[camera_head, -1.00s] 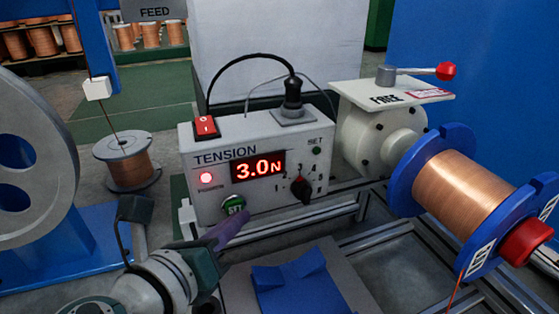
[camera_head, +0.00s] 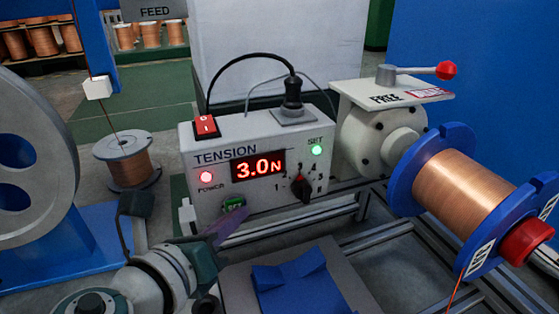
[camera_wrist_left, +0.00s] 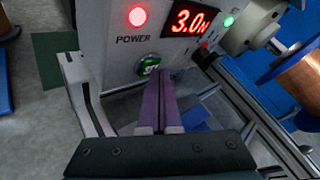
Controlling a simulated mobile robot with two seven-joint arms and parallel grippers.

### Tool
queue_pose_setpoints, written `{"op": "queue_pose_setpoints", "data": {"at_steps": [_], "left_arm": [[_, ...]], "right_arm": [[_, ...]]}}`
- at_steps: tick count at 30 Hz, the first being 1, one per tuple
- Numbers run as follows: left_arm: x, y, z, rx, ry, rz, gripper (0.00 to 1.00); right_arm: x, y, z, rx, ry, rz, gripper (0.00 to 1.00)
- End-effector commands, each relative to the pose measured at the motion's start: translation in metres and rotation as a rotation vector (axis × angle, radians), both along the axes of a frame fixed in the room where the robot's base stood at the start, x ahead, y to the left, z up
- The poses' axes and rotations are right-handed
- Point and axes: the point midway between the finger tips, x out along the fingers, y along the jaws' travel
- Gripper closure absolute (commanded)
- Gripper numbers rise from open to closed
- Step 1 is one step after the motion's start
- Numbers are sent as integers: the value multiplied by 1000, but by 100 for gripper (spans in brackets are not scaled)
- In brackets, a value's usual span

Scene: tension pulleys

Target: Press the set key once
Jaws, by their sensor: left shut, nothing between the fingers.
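The grey tension box (camera_head: 258,160) shows a red 3.0N display (camera_head: 258,168). Its green set key (camera_head: 234,204) is low on the front face and partly hidden by my fingers in the head view. The SET lamp (camera_head: 317,150) glows green and the POWER lamp (camera_head: 205,177) glows red. My left gripper (camera_head: 238,220) is shut and empty, its purple fingertips at the key's lower edge; I cannot tell whether they touch it. In the left wrist view, the green key (camera_wrist_left: 149,65) shows just beyond the fingertips (camera_wrist_left: 160,76). My right gripper is not in view.
A red rocker switch (camera_head: 206,127) and a cable plug (camera_head: 292,98) are on top of the box. A dark rotary knob (camera_head: 301,188) is right of the key. A copper spool with blue flanges (camera_head: 465,195) stands at right. A blue block (camera_head: 300,280) lies in front.

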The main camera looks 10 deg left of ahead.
Motion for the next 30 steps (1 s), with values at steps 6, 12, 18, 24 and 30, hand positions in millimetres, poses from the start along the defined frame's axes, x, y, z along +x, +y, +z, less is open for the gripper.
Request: {"op": "queue_pose_setpoints", "data": {"at_steps": [6,12,18,24,30], "left_arm": [[3,2,0,1,-1,1,100],[2,2,0,1,-1,1,100],[0,1,0,0,0,1,100],[-8,-5,1,1,-1,1,100],[-12,-8,0,1,0,1,100]], "right_arm": [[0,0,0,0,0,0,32],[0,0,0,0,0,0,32],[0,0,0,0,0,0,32],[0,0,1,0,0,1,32],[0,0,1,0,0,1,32]]}}
